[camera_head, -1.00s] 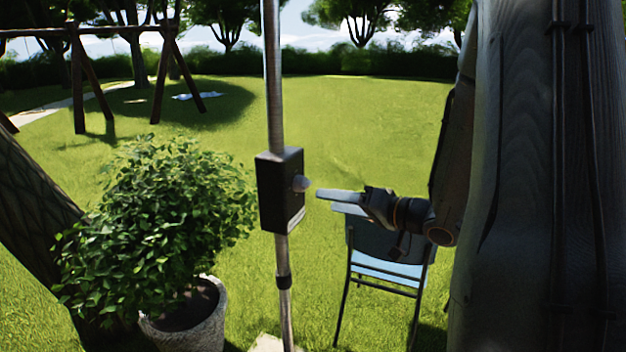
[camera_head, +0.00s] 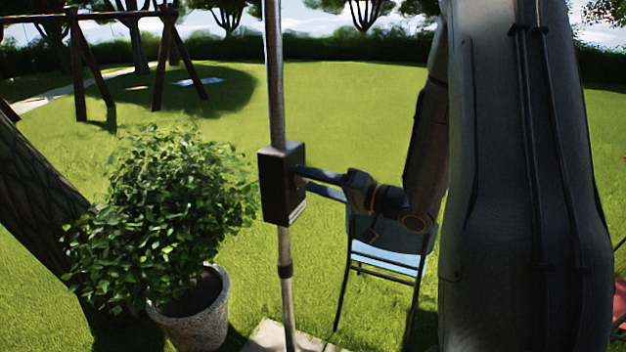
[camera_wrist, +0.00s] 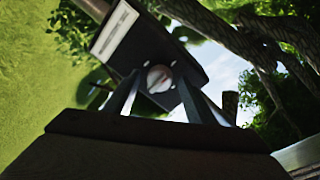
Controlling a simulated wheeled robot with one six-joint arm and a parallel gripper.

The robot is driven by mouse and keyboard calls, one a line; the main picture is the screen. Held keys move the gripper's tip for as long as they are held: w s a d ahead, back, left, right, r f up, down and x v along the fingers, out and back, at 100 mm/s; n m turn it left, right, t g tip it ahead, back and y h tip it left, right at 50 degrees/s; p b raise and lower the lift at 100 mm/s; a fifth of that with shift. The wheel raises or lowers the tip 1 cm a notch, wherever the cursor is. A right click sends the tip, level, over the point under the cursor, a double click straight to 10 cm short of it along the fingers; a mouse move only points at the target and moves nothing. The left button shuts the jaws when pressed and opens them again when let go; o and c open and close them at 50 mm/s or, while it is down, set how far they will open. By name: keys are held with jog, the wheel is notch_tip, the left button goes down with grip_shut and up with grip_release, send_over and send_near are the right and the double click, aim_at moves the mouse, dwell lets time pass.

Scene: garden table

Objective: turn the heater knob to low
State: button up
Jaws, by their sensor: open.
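The heater's black control box (camera_head: 281,184) sits on a metal pole (camera_head: 275,75) in the middle of the head view. The round, pale knob (camera_wrist: 160,78) with a reddish mark shows on the box's face in the wrist view. The knob is hidden by the fingers in the head view.
A potted bush (camera_head: 160,210) stands left of the pole, beside a tree trunk (camera_head: 40,200). A folding chair (camera_head: 385,245) stands behind and below my arm. A wooden frame (camera_head: 80,70) is far back on the left. Open lawn lies beyond.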

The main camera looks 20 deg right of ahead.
jog(key=shift+w, duration=0.1)
jog(key=shift+a, duration=0.1)
jog(key=c, duration=1)
jog(key=shift+c, duration=0.2)
